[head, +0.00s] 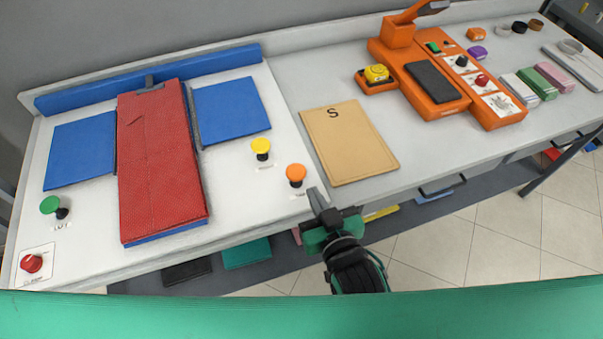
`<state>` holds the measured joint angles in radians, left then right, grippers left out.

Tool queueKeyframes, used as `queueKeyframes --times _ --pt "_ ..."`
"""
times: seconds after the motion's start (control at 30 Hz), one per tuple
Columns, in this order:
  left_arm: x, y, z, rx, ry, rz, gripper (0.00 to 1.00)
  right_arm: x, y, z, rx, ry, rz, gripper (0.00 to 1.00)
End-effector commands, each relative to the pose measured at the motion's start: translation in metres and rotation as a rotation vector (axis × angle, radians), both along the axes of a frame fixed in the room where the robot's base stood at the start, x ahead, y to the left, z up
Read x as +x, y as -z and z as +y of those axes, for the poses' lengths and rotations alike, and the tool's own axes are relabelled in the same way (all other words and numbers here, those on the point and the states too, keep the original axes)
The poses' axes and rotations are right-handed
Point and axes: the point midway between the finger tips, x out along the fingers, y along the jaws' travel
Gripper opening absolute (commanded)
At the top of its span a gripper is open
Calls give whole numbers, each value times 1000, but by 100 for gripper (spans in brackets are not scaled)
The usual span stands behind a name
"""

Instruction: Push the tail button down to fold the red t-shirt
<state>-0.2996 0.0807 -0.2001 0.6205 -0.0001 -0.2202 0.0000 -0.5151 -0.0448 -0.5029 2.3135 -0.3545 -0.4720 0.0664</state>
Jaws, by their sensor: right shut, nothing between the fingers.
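The red t-shirt (160,170) lies as a long narrow strip on the middle panel of the blue folding board, its sides folded in. The board's left panel (80,150) and right panel (232,110) lie flat and bare. An orange button (296,172) stands at the front right of the board, with a yellow button (261,147) behind it. A green button (50,205) is at the left. Their small labels are too small to read surely. My right gripper (318,200) is shut and empty, just right of and in front of the orange button, apart from it. My left gripper is out of view.
A red button (32,263) sits at the front left corner. A tan board marked S (350,142) lies to the right. An orange machine (440,80) stands behind it. The table's front edge runs close by my right gripper.

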Motion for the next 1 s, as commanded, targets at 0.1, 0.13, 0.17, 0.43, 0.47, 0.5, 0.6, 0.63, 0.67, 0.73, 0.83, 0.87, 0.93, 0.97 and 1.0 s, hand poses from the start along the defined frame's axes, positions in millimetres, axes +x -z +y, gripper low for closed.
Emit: queueKeyframes --times 0.1,0.13,0.17,0.43,0.47,0.5,0.6,0.63,0.67,0.73,0.83,0.87,0.93,0.97,1.0 --pt "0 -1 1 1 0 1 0 2 0 1 -1 0 1 0" --pt "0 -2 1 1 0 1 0 4 1 1 -1 0 1 0" --pt "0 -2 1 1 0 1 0 6 1 2 -1 0 0 0" --pt "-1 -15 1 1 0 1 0 42 6 14 -3 -1 -1 0" --pt "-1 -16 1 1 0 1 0 48 6 15 -2 0 -2 0" --pt "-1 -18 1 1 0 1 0 55 8 17 -2 0 -1 0" --pt "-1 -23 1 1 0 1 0 72 11 23 -1 0 0 0" --pt "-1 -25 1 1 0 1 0 77 12 25 -1 0 1 0" --pt "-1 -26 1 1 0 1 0 83 14 27 -2 -1 0 0" --pt "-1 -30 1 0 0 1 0 94 16 31 -1 0 1 0" --pt "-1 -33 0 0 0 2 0 95 34 31 -3 0 6 0" --pt "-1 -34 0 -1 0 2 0 95 38 31 -3 0 5 0" --pt "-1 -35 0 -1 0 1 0 95 46 31 -2 0 5 0" --pt "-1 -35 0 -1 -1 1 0 96 49 31 -1 0 3 0" --pt "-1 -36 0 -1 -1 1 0 96 52 31 -1 0 4 0"
